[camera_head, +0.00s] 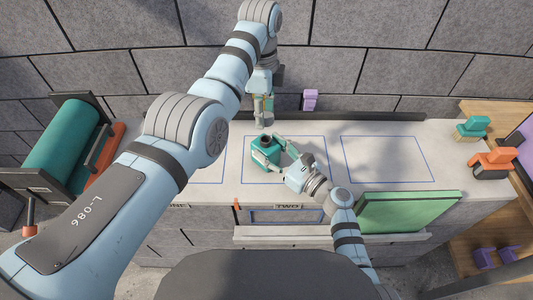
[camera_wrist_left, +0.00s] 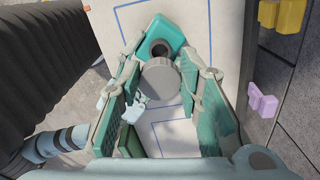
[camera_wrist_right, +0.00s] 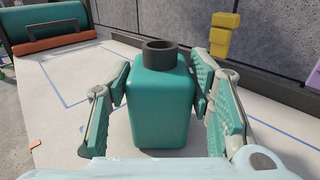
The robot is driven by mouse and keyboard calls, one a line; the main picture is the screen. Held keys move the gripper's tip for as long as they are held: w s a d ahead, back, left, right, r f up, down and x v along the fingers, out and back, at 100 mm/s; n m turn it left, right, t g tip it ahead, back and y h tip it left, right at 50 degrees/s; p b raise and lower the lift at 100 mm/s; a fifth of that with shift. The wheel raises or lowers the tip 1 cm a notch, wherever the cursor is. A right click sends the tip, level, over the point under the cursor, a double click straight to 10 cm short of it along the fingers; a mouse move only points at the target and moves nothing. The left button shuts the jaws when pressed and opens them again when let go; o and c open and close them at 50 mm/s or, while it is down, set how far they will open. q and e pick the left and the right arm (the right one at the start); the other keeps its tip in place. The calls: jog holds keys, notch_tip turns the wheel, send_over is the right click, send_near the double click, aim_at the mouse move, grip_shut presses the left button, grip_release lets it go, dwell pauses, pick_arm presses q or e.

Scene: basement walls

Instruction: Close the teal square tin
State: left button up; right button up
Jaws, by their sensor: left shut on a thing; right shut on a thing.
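The teal square tin (camera_head: 262,160) stands upright on the worktop in the middle blue-outlined area. Its dark round neck is open on top, and the tin fills the middle of the right wrist view (camera_wrist_right: 160,112). My right gripper (camera_head: 274,152) is shut on the tin's body, with one finger on each side. My left gripper (camera_head: 264,122) is above and behind the tin. In the left wrist view it is shut on a grey round cap (camera_wrist_left: 160,80), apart from the neck. The tin also shows beyond the cap (camera_wrist_left: 176,32).
Blue outlines mark the pale worktop (camera_head: 335,195); the right one (camera_head: 385,160) is empty. A green panel (camera_head: 408,212) stands at the front right. Teal (camera_head: 472,127) and orange (camera_head: 492,160) objects sit far right. A purple object (camera_head: 310,99) and yellow blocks (camera_wrist_right: 222,38) are along the back.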

aim_at(262, 139)
pick_arm(q)
jog(key=shift+f, duration=2.5)
jog(key=shift+f, duration=0.9)
jog(key=shift+f, duration=0.3)
jog(key=shift+f, duration=0.2)
